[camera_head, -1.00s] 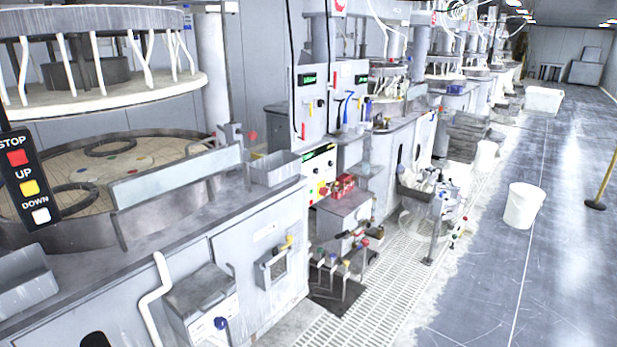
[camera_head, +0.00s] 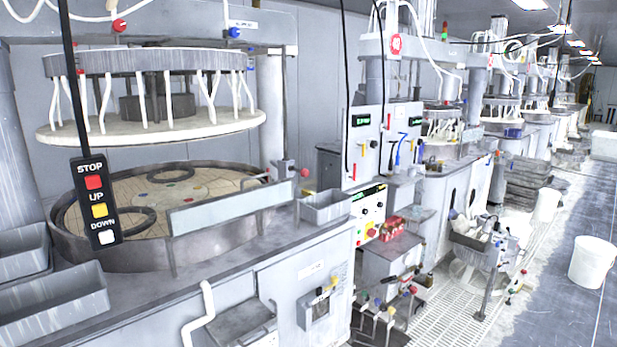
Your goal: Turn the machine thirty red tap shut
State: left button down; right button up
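Several red knobs that could be taps show, and I cannot tell which one the task means. One red knob (camera_head: 304,172) sits at the right end of the near machine's basin, beside the grey column. Another red knob (camera_head: 119,25) is on the overhead beam at the upper left, with a blue knob (camera_head: 234,32) to its right. A small red knob (camera_head: 412,290) is among the low valves at the lower middle. Whether any is open or shut is too small to tell. Neither of my grippers is in view.
The near machine's round basin (camera_head: 68,243) lies under a raised white-rimmed plate (camera_head: 150,132). A hanging STOP/UP/DOWN box (camera_head: 97,205) is in front of it. Grey bins (camera_head: 60,305) stand at the left. A white bucket (camera_head: 592,262) stands on the open floor at the right.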

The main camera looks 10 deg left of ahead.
aim_at(118, 25)
jog(key=k+u, duration=0.15)
jog(key=k, duration=0.45)
jog(key=k+j+u, duration=0.2)
jog(key=k, duration=0.45)
jog(key=i+l+u, duration=0.1)
jog(key=u, duration=0.35)
jog(key=i+l+u, duration=0.15)
jog(key=u, duration=0.3)
jog(key=i+l, duration=0.3)
jog(key=l, duration=0.35)
jog(key=i+l, duration=0.35)
jog(key=l, duration=0.3)
jog(key=i+l, duration=0.3)
jog(key=l, duration=0.35)
jog(key=i+l, duration=0.3)
jog(key=l, duration=0.35)
jog(key=i+l, duration=0.35)
jog(key=l, duration=0.3)
jog(key=i+l, duration=0.3)
jog(key=l, duration=0.35)
jog(key=i+l, duration=0.35)
jog(key=l, duration=0.3)
jog(key=i+l, duration=0.3)
jog(key=l, duration=0.35)
